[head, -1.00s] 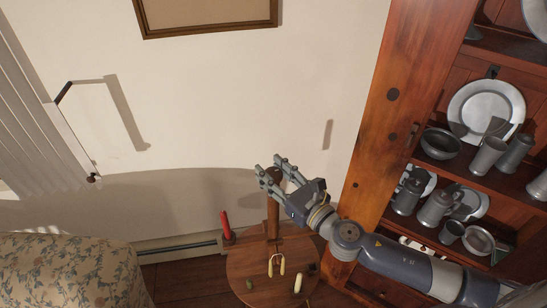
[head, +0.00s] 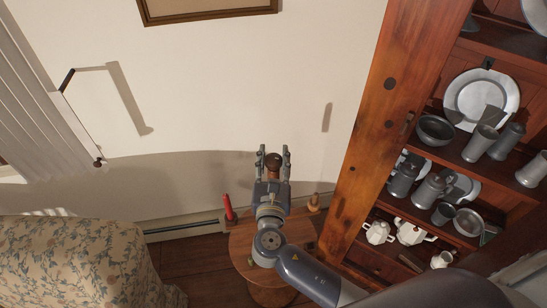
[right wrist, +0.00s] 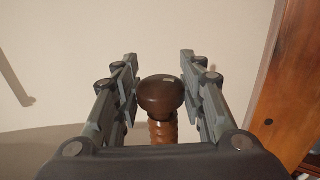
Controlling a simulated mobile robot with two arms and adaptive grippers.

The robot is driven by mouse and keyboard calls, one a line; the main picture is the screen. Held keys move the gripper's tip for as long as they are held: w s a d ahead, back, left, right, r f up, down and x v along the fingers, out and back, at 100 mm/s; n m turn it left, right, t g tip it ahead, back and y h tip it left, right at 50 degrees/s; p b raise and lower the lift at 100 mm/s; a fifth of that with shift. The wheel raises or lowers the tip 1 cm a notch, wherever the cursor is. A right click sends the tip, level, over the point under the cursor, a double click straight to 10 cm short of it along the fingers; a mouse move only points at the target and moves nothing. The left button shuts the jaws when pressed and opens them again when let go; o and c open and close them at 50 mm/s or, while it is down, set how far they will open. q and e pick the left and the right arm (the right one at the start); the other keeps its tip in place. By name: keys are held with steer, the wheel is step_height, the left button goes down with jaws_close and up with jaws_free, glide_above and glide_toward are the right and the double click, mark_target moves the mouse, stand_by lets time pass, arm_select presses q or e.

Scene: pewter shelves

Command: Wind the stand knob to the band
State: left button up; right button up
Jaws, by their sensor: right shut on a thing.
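The stand knob (head: 273,161) is a dark brown rounded wooden knob on top of an upright post. In the right wrist view the knob (right wrist: 161,95) has a small pale mark on its top, and a ridged, reddish-brown post (right wrist: 163,131) shows below it. My right gripper (head: 274,153) is shut on the knob, with one finger on each side of it. In the head view the gripper and arm hide most of the post. I cannot make out the band. My left gripper is not in view.
The stand is on a round wooden table (head: 239,244), partly covered by my right arm. A red candle (head: 228,207) stands left, a small wooden piece (head: 314,203) right. A pewter cabinet (head: 372,130) rises at right, a floral armchair (head: 75,255) at left.

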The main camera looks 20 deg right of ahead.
steer(key=shift+h, duration=0.3)
steer(key=o, duration=1.1)
steer(key=shift+w, duration=0.1)
steer(key=v, duration=1.2)
steer(key=shift+r, duration=0.15)
